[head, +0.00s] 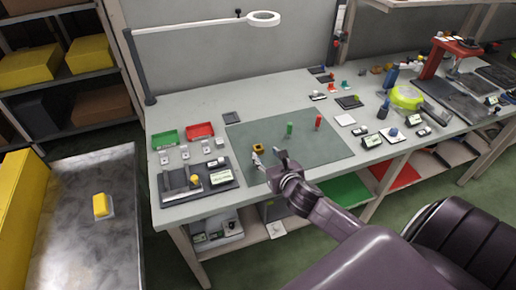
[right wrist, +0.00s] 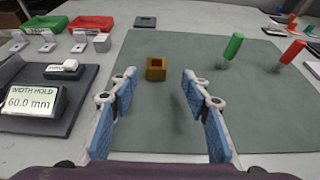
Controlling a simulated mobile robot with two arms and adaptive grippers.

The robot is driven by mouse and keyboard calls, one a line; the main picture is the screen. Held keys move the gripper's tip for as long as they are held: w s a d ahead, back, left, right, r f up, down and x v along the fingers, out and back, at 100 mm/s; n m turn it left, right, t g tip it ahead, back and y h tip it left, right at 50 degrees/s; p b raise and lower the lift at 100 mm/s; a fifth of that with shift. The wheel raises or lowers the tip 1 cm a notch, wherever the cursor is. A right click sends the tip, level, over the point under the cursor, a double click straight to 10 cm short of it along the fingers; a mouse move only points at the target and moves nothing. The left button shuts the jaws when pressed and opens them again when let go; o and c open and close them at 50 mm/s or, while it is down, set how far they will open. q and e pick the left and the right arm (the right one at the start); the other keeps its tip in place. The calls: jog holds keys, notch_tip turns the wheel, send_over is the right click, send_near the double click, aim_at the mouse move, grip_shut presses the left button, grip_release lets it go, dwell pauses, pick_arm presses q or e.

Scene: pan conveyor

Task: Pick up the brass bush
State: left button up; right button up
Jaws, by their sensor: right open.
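The brass bush (head: 258,148) is a small gold, square-sided piece with a dark opening in its top. It stands on the green mat near the mat's left side. In the right wrist view the bush (right wrist: 156,74) shows between the two blue-padded fingers, a little beyond their tips. My right gripper (head: 268,160) is open and empty, just on the near side of the bush and apart from it. In the right wrist view its fingers (right wrist: 160,88) are spread wide on either side. My left gripper is not in view.
A green peg (head: 289,129) and a red peg (head: 318,123) stand on the green mat (head: 320,150) right of the bush. A gauge with a "60.0 mm" display (right wrist: 35,102) lies left. Green (head: 165,137) and red (head: 200,130) trays sit behind it.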

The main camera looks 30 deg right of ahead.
aim_at(260, 151)
jog(key=x, duration=0.3)
jog(key=shift+w+a+f, duration=0.2)
jog(key=shift+w+f, duration=0.05)
jog(key=shift+w, duration=0.15)
jog(key=shift+w+d+f, duration=0.15)
jog(key=shift+w+f, duration=0.1)
jog(key=shift+w, duration=0.35)
jog(key=c, duration=0.7)
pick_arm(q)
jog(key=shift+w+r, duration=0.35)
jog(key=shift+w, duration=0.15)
pick_arm(e)
grip_shut()
